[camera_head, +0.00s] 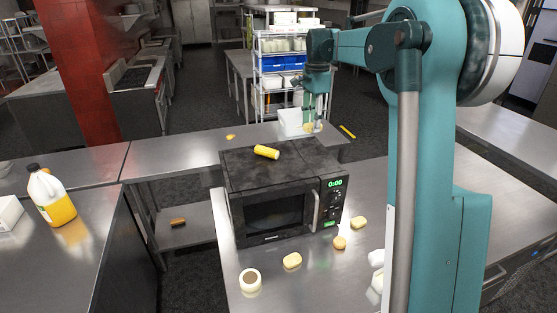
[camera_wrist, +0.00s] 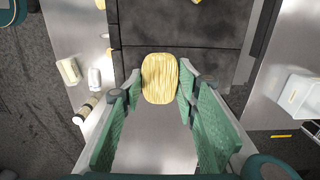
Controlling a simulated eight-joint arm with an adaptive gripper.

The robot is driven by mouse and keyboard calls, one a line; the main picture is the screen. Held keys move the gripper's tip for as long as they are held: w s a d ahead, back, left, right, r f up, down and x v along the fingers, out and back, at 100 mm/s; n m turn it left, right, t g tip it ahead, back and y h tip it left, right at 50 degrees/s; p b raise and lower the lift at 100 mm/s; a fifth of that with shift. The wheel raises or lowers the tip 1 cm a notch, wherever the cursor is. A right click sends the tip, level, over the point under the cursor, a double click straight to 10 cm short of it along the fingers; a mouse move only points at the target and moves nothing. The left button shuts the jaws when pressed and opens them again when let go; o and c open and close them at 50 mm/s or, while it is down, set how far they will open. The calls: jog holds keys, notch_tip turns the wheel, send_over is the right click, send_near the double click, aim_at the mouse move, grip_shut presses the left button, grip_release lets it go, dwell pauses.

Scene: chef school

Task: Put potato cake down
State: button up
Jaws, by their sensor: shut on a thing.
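My gripper (camera_wrist: 160,85) is shut on the potato cake (camera_wrist: 160,78), a pale yellow ridged oval piece held between the two green fingertips. In the head view my gripper (camera_head: 310,126) is low over the steel counter behind the microwave, with a small yellowish bit of the potato cake (camera_head: 308,128) showing. The wrist view shows bare steel between the fingers below the cake. I cannot tell whether the cake touches the counter.
A microwave (camera_head: 272,208) with a yellow cylinder (camera_head: 266,152) on top stands in front. A white box (camera_head: 290,123) is beside my gripper in the head view. Several yellowish pieces (camera_head: 292,261) lie on the near counter.

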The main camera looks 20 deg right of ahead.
send_over(310, 163)
notch_tip(310, 163, down, 5)
jog(key=shift+w+r, duration=0.1)
dwell(0.3)
jog(key=shift+f, duration=2.9)
jog(key=shift+f+p, duration=0.3)
jog(key=shift+f, duration=1.8)
jog(key=shift+f, duration=0.2)
jog(key=o, duration=0.9)
jog(key=shift+r, duration=0.1)
